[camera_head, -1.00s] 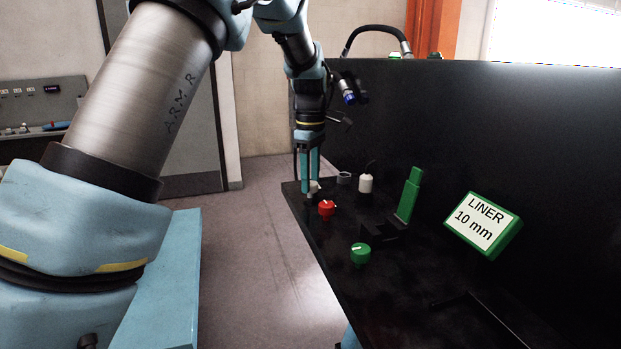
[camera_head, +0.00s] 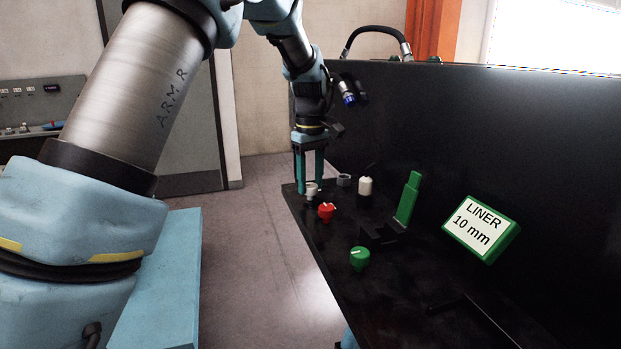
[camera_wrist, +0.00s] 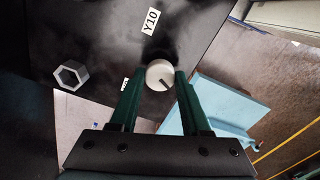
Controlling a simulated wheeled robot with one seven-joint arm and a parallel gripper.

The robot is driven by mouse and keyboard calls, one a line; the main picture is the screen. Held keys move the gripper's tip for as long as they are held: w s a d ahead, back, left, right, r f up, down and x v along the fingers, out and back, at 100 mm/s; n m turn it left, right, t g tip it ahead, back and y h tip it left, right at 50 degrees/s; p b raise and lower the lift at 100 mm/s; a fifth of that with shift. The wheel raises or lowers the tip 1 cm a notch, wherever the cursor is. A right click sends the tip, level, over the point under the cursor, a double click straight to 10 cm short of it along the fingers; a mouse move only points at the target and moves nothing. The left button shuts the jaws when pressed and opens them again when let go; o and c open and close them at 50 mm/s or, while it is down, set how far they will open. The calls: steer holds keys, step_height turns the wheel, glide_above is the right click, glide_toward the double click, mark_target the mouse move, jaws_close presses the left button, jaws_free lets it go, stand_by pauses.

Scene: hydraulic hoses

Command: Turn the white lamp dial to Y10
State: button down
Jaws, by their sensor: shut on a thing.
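The white lamp dial (camera_head: 311,189) stands near the far left corner of the black bench. In the wrist view the dial (camera_wrist: 159,74) sits between the fingertips of my gripper (camera_wrist: 161,73), which is shut on it. A dark mark on the dial points down and right in that view. The Y10 label (camera_wrist: 150,21) lies above the dial there, away from the mark's direction. A second small label (camera_wrist: 125,83) is left of the dial, mostly hidden by a finger. In the head view my gripper (camera_head: 310,187) points straight down with a finger either side of the dial.
A red dial (camera_head: 326,211) and a green dial (camera_head: 359,258) stand nearer along the bench's left edge. A grey hex ring (camera_head: 344,180), a white cylinder (camera_head: 365,186) and a green upright (camera_head: 408,199) are to the right. A LINER 10 mm sign (camera_head: 481,229) is farther right.

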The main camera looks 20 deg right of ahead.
mark_target(310, 185)
steer(key=m+p, duration=0.1)
steer(key=m, duration=0.5)
steer(key=m+p, duration=0.1)
steer(key=m, duration=0.5)
steer(key=shift+m, duration=0.3)
stand_by(0.4)
steer(key=shift+c, duration=1.8)
jaws_free()
step_height(310, 185, up, 11)
steer(key=b, duration=0.2)
steer(key=shift+f, duration=0.1)
